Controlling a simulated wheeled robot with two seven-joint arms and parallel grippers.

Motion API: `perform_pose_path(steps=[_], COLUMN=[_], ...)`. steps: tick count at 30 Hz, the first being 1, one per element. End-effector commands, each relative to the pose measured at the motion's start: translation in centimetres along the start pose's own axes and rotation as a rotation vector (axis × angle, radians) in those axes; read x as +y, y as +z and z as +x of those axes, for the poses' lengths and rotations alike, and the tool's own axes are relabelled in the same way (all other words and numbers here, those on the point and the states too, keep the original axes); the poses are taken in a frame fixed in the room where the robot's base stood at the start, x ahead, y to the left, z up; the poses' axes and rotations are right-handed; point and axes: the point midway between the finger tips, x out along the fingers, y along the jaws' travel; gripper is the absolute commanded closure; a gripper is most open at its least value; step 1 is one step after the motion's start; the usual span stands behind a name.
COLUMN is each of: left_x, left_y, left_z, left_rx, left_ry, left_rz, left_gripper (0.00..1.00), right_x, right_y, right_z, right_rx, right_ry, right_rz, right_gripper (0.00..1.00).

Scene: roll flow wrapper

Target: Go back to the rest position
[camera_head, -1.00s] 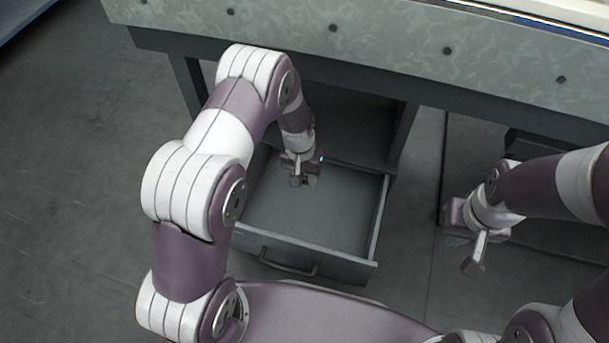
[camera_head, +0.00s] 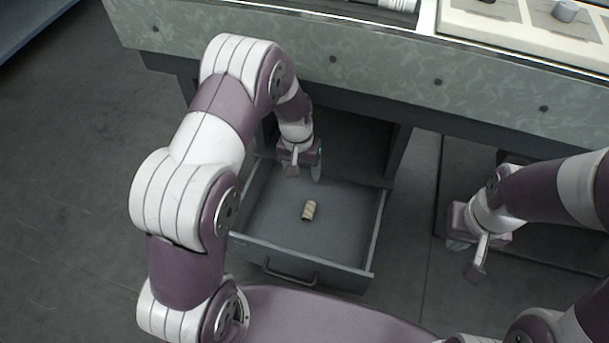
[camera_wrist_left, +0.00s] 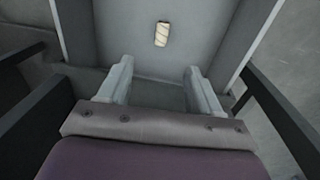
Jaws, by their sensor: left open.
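My left gripper (camera_head: 303,170) is over the back part of an open grey drawer (camera_head: 345,255). In the left wrist view the left gripper (camera_wrist_left: 158,78) shows its two fingers spread apart with nothing between them.
The drawer hangs open under a grey machine bench (camera_head: 385,85). A drawer handle (camera_head: 290,272) faces me. The floor at the left is clear.

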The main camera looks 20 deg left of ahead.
Motion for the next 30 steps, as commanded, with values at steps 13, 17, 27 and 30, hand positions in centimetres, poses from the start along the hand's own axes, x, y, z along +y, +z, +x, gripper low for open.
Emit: perform_pose_path(steps=[13,17,27,30], left_x=[0.0,0.0,-0.7,-0.9], left_y=[0.0,0.0,5.7,9.5], left_z=[-2.7,-2.6,-4.5,-8.5], left_rx=[-0.002,-0.001,-0.058,-0.045], left_ry=[0.000,0.000,-0.034,-0.054], left_rz=[0.000,0.000,-0.025,-0.024], left_gripper=[0.36,0.36,0.36,0.36], right_x=[0.0,0.0,0.0,0.0], right_y=[-0.1,-0.1,-0.2,-0.2], right_z=[-1.3,-1.3,-1.6,-2.1], right_rx=[-0.001,-0.001,-0.001,0.000], right_ry=[0.000,0.000,0.000,0.000], right_rz=[0.000,0.000,0.000,0.000], right_gripper=[1.00,1.00,1.00,1.00])
